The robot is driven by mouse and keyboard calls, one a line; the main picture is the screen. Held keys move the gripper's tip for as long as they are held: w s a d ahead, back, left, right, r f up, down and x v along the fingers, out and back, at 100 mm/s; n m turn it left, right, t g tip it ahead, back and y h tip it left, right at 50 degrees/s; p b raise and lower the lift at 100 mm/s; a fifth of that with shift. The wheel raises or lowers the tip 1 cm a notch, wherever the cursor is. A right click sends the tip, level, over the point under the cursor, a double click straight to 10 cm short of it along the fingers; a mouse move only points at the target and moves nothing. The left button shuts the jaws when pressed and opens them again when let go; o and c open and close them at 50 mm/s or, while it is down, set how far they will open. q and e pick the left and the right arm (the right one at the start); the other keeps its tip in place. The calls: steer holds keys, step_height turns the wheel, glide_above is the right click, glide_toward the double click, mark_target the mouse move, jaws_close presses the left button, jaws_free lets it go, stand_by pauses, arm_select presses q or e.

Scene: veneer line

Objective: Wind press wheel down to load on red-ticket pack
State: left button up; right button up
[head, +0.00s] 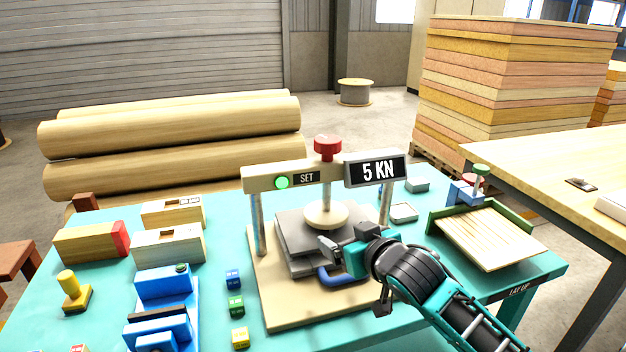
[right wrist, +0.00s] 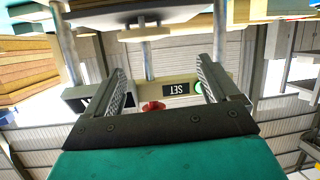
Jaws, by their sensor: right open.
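The press stands on the teal table. Its red wheel (head: 328,148) sits on top of the cream crossbeam (head: 265,180), and shows between my fingers in the right wrist view (right wrist: 152,106). Below the beam, a round cream platen (head: 326,214) hangs over or on dark grey plates (head: 297,243); contact is hard to tell. The display (head: 377,170) reads 5 KN and the green lamp (head: 282,183) by SET is lit. I see no red ticket in the press. My right gripper (head: 342,246) is open and empty, in front of the plates, below the wheel. My left gripper is out of view.
A blue curved handle (head: 335,278) is at the plates' front. At left lie a red-ended wooden block (head: 92,242), pale blocks (head: 168,246), a blue fixture (head: 165,285) and small cubes (head: 235,306). A slatted tray (head: 490,238) is at right.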

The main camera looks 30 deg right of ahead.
mark_target(324, 136)
steer(key=w+d+r+t, duration=0.2)
steer(key=w+r, duration=0.1)
steer(key=r, duration=0.4)
steer(key=w+d+r+t, duration=0.2)
steer(key=r, duration=0.4)
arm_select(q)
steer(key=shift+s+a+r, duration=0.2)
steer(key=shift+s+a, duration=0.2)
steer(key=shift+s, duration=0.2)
arm_select(e)
steer(key=shift+m, duration=0.4)
steer(key=w, duration=0.4)
steer(key=w+d, duration=0.1)
steer(key=w, duration=0.8)
steer(key=shift+d, duration=0.2)
steer(key=c, duration=1)
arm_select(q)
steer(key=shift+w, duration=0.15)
arm_select(e)
steer(key=shift+o, duration=0.2)
